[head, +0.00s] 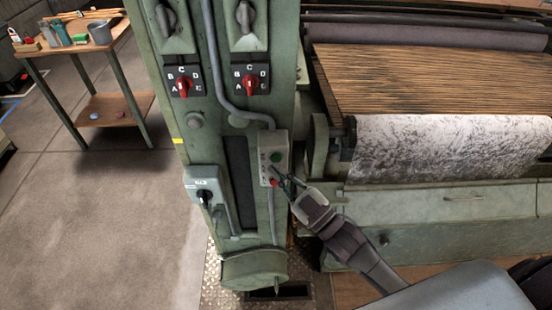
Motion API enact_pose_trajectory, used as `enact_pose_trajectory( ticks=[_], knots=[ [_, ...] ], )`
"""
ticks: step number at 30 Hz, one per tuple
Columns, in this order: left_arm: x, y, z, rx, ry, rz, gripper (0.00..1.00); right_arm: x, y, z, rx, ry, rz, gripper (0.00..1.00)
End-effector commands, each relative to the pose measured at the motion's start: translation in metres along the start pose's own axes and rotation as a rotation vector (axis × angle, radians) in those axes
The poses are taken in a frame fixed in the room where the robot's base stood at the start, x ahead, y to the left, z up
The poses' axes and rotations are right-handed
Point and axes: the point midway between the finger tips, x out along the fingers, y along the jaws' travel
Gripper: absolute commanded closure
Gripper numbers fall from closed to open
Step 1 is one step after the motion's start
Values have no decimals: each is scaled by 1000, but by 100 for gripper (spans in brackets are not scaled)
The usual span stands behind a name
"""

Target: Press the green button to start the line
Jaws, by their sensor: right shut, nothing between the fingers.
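The green button (275,157) is a small round button on the upper part of a pale control box (265,148) fixed to the green machine column. A red button (273,183) sits lower on the same box. My right gripper (280,174) is shut and empty, with its fingertips just in front of the box between the two buttons, below the green one. I cannot tell whether the fingertips touch the box. The green button is uncovered. My left gripper is not in view.
Two red rotary knobs (183,85) and (250,85) and a grey switch box (204,186) are on the column (225,145). Rollers with slatted and white mottled material (440,150) stand at right. A wooden workbench (75,48) with tools is at upper left. Floor at left is clear.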

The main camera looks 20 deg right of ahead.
Motion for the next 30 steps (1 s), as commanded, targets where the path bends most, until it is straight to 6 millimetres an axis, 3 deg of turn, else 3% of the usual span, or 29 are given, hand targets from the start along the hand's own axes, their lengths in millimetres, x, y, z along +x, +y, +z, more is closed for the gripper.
enact_pose_trajectory(
  ticks=[30],
  knots=[
    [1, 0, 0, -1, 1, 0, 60, 8, 6, 6, 0, 0, 0, 100]
  ],
)
